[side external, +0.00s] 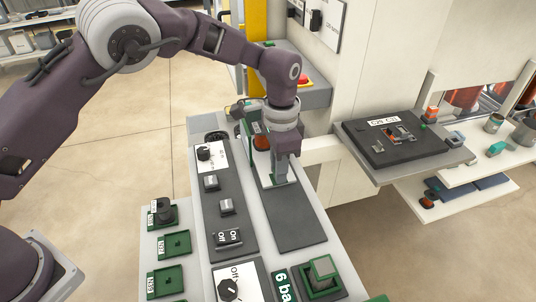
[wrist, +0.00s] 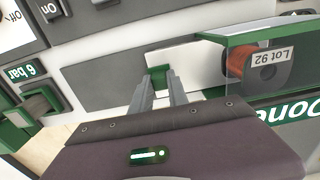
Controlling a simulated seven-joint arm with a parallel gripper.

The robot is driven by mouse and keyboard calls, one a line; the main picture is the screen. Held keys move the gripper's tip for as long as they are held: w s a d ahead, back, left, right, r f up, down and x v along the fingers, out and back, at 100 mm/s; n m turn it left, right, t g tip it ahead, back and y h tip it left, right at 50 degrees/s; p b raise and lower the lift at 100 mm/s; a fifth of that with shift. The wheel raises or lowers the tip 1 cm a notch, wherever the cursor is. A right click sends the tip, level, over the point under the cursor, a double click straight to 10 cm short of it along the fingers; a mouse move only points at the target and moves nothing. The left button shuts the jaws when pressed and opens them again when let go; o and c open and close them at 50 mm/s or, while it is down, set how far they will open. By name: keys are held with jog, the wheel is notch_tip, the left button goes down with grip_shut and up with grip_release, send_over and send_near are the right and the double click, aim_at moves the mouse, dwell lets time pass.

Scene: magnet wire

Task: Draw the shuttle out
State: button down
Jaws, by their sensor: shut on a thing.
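The shuttle is a white plate (side external: 264,174) with a green upright handle (wrist: 160,74) at its near end. It lies on a dark grey track (side external: 296,222), partly out from under a clear green-edged cover (wrist: 290,42). My gripper (side external: 281,174) is lowered over the plate's near end, with its fingers (wrist: 159,91) shut on the green handle. A copper-coloured wire spool (wrist: 240,62) labelled "Lot 92" is at the cover; it also shows behind my gripper in the side view (side external: 260,140). The shuttle's far end is hidden.
The track's near part is bare. Left of it is a dark panel with switches (side external: 228,237) and a knob (side external: 228,288). A green-framed block (side external: 322,275) stands past the near end. A white machine wall and a bench with a dark board (side external: 370,145) are to the right.

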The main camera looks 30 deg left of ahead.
jog(key=shift+s+d, duration=5.15)
jog(key=shift+d, duration=0.05)
jog(key=c, duration=1.7)
grip_release()
jog(key=shift+s+d, duration=0.1)
jog(key=shift+d, duration=0.05)
jog(key=o, duration=0.3)
jog(key=shift+o, duration=0.2)
notch_tip(320, 180, up, 6)
jog(key=shift+r, duration=0.25)
